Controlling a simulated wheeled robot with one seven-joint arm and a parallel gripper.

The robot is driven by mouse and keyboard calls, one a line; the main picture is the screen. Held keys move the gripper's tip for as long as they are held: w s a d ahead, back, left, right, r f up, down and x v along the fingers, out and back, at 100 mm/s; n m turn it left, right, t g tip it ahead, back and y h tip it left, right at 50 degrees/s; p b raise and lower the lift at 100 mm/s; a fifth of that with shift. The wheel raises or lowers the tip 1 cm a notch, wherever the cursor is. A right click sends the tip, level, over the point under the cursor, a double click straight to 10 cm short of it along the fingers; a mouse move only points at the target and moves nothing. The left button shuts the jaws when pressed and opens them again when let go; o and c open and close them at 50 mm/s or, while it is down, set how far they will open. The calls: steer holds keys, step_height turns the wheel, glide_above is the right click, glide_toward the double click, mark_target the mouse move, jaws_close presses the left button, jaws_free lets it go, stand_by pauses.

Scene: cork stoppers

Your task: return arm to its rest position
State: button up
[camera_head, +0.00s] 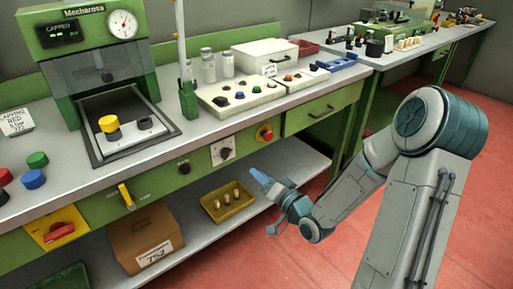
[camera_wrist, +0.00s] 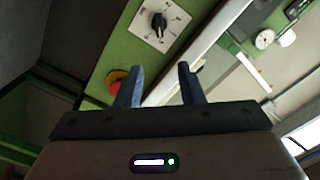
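My arm reaches in from the right in the head view. My gripper (camera_head: 264,180) is in front of the bench, below the red emergency knob and apart from the bench front. The wrist view shows the gripper's two blue fingers (camera_wrist: 160,85) spread apart, with nothing between them. Beyond the fingers, the wrist view shows the green bench front with a white dial plate (camera_wrist: 158,22) and a red knob (camera_wrist: 115,80).
The green bench (camera_head: 190,140) carries a press machine (camera_head: 85,50), colored caps and a control box (camera_head: 235,95). The lower shelf holds a yellow tray (camera_head: 228,207) with corks and a cardboard box (camera_head: 146,238). The red floor (camera_head: 270,255) is clear at lower right.

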steer(key=s+d+r+n+g+h+p, duration=0.2)
steer(key=s+d+r+g+h+p, duration=0.25)
steer(key=r+p, duration=0.2)
steer(key=s+d+r+n+g+h+p, duration=0.1)
steer(key=s+d+r+g+h+p, duration=0.2)
steer(key=d+r+h+p, duration=0.3)
steer(key=s+a+r+g+p, duration=0.1)
steer(key=s+r+g+p, duration=0.3)
steer(key=s+r, duration=0.8)
steer(key=s+p, duration=0.1)
steer(key=s, duration=0.2)
steer(key=shift+s+a+r+g+p, duration=0.15)
steer(key=shift+a+r+g+p, duration=0.15)
steer(key=shift+a+r+g, duration=0.1)
